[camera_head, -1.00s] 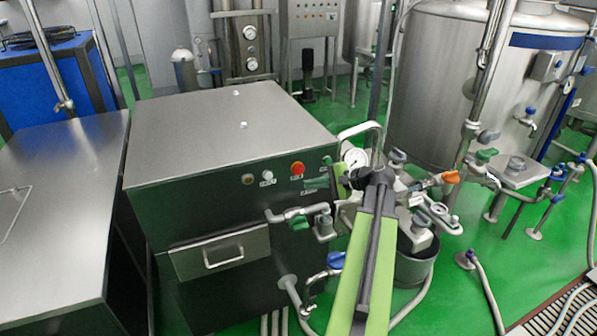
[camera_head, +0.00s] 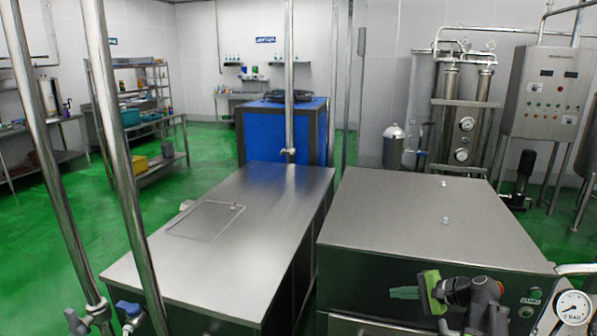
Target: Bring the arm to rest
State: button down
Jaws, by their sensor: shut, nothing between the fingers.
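My arm shows at the bottom right of the head view, with black joints and a light green end piece. My gripper (camera_head: 430,291) is at that end, shut and empty, pointing left. It is in front of the dark front of the steel-topped cabinet (camera_head: 400,215). I cannot tell how far it is from that front. The lower part of my arm is out of the picture.
A pressure gauge (camera_head: 573,307) stands close to the right of my arm. A long steel table (camera_head: 245,230) is left of the cabinet. Steel poles rise at the left (camera_head: 125,170). Green floor (camera_head: 55,240) is open at the far left.

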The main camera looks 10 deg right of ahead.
jog(key=s+a+f+n+g+h, duration=0.1)
jog(key=s+a+f+n+g, duration=0.15)
jog(key=a, duration=0.65)
jog(key=s+a+f+n+g+h, duration=0.1)
jog(key=a+f+n+g, duration=0.2)
jog(key=a, duration=0.6)
jog(key=s+a+f+n+g+h, duration=0.1)
jog(key=s+a+f+n+g, duration=0.2)
jog(key=a, duration=0.6)
jog(key=s+d+f+n+h, duration=0.2)
jog(key=s+d+n+h, duration=0.1)
jog(key=d+n+h, duration=0.1)
jog(key=shift+d+h+p, duration=0.45)
jog(key=shift+d+h, duration=0.25)
jog(key=shift+d, duration=0.55)
jog(key=shift+d+f, duration=0.1)
